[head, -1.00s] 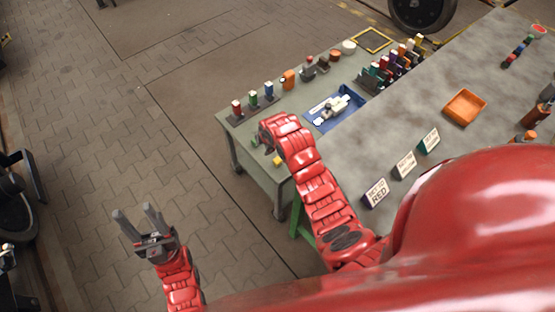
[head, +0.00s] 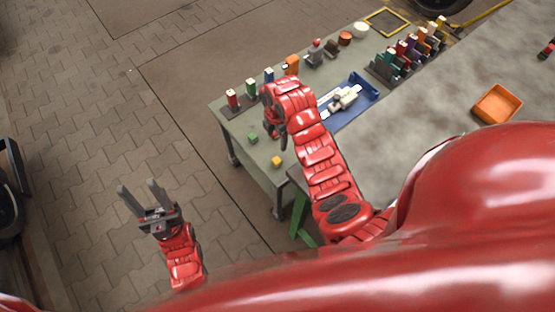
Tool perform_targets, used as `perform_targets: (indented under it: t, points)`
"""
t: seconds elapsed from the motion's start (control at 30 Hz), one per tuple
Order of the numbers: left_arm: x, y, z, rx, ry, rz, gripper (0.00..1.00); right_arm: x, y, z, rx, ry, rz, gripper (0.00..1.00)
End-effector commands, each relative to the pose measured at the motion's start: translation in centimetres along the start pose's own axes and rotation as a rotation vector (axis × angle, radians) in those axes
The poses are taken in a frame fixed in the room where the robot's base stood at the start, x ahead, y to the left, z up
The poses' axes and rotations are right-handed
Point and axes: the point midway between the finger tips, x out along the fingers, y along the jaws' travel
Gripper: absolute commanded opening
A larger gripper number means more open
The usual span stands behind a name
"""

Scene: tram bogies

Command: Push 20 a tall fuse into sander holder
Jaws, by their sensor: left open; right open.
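A row of small fuse-like blocks stands in dark holders along the table's left back edge: a red one (head: 232,98), a green one (head: 251,87) and a blue one (head: 268,75). I cannot tell which holder is the sander's, and no amperage can be read. A dark rack (head: 384,70) at the back right holds several coloured upright pieces. My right gripper (head: 272,133) is open over the table's left part, in front of the row, its fingers partly hidden by my red arm. My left gripper (head: 138,192) is open and empty over the floor, left of the table.
A blue tray (head: 370,88) with white parts lies mid-table. A green cube (head: 252,138) and a yellow cube (head: 277,161) lie near the left edge. An orange tray (head: 497,104) sits on the grey surface (head: 430,110) at right. Open floor lies left.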

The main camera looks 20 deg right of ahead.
Motion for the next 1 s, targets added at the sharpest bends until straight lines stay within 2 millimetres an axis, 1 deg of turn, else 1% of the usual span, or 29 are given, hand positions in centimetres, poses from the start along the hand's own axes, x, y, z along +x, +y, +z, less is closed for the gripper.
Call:
perform_targets:
  t: [0.27,0.37,0.47,0.8,0.9,1.0]
  points:
    - [0.0,0.0,0.0,0.000,0.000,0.000,0.50,0.0,0.0,0.0,0.000,0.000,0.001,0.78]
    - [-0.2,0.0,0.0,0.000,0.000,0.000,0.50,0.5,0.0,0.0,0.000,0.000,0.000,0.78]
    - [-0.7,0.0,0.1,0.000,0.000,0.000,0.50,2.0,0.0,0.0,0.000,0.001,0.000,0.78]
    - [-3.0,0.1,0.5,0.000,0.000,0.000,0.50,9.4,0.0,0.0,0.001,0.000,-0.003,0.78]
    - [-3.5,0.2,0.6,0.000,0.000,0.000,0.50,11.0,0.1,0.0,0.001,0.000,0.000,0.78]
    - [-3.8,0.2,0.6,0.000,0.000,0.000,0.50,12.0,0.0,0.1,0.001,0.000,-0.001,0.78]
